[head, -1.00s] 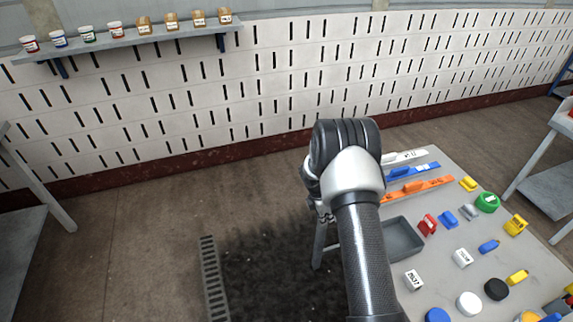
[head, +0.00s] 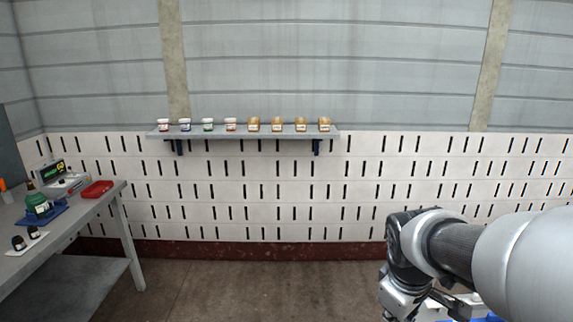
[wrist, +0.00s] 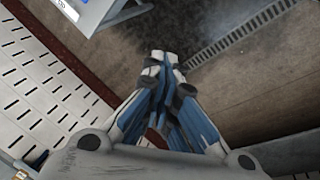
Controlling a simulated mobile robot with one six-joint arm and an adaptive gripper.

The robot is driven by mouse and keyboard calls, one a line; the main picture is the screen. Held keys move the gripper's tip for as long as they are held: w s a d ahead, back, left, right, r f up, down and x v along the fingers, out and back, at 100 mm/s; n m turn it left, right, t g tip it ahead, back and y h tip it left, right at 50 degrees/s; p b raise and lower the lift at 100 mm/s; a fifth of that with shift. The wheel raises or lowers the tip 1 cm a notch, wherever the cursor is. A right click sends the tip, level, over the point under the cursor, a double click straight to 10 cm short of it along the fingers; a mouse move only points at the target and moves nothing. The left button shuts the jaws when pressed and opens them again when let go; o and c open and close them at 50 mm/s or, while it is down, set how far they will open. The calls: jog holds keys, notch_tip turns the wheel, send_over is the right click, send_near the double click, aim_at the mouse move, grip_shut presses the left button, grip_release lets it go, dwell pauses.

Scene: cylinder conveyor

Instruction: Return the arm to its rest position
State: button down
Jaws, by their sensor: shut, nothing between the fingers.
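My gripper (wrist: 164,60) shows in the wrist view with its two fingers together and nothing between them. It points down over bare brown floor, clear of any object. In the head view my arm reaches in from the right edge, and its wrist end hangs at the lower right.
A wall shelf (head: 240,135) holds several small pots and jars. A floor grate (wrist: 235,38) and a table corner (wrist: 90,12) show in the wrist view. The middle floor is clear.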

jog(key=s+a+r+m+t+y, duration=0.1)
jog(key=s+a+m, duration=0.2)
jog(key=s, duration=0.6)
jog(key=s+a+r+m, duration=0.2)
jog(key=s+a+m, duration=0.1)
jog(key=s, duration=0.5)
jog(key=shift+s+a+r+m+t+y, duration=0.3)
jog(key=shift+s+a+t+y, duration=0.1)
jog(key=shift+a, duration=0.15)
jog(key=shift+d, duration=0.1)
